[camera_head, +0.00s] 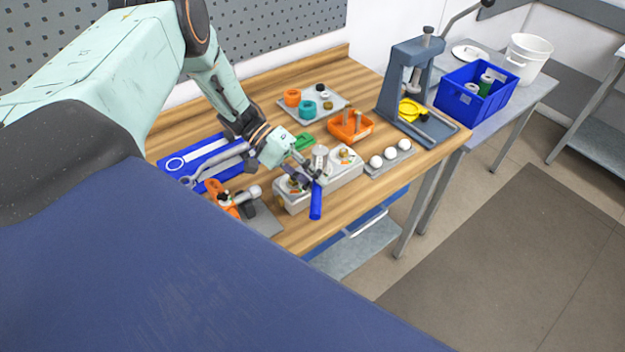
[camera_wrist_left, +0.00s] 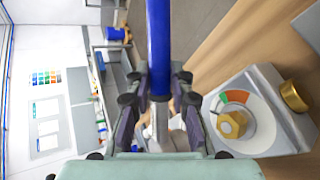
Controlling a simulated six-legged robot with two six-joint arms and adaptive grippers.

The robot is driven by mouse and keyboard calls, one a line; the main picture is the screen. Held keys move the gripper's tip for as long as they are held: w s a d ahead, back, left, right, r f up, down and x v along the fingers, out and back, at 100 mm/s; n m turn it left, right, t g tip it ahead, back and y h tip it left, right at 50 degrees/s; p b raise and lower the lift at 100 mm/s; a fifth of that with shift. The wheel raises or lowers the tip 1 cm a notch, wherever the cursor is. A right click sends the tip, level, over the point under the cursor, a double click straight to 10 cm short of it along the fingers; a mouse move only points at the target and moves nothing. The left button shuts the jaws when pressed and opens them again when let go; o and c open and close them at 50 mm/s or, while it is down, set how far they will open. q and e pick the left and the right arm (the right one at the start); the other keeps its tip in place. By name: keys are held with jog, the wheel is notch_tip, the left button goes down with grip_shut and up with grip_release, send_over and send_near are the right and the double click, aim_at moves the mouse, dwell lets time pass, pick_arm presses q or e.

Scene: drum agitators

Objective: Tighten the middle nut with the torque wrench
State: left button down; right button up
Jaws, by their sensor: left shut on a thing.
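The torque wrench has a blue handle (camera_head: 316,203) and a silver head (camera_head: 320,153). My left gripper (camera_head: 308,178) is shut on the wrench, over the pale block (camera_head: 322,188). The handle extends past the block's front edge; the blue handle also shows in the left wrist view (camera_wrist_left: 158,45). A right-hand nut (camera_head: 345,154) and a left-hand nut (camera_head: 293,182) show on the block. The middle nut is hidden behind the wrench and gripper, so I cannot tell whether the wrench head sits on it. In the wrist view a brass nut (camera_wrist_left: 232,124) stands on an orange-and-green dial.
An orange bin (camera_head: 350,126), a tray of white balls (camera_head: 390,158) and a press (camera_head: 405,80) stand to the right. A green piece (camera_head: 305,141) lies behind.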

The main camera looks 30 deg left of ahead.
pick_arm(q)
jog(key=shift+r, duration=0.45)
dwell(0.7)
jog(key=shift+r, duration=1.45)
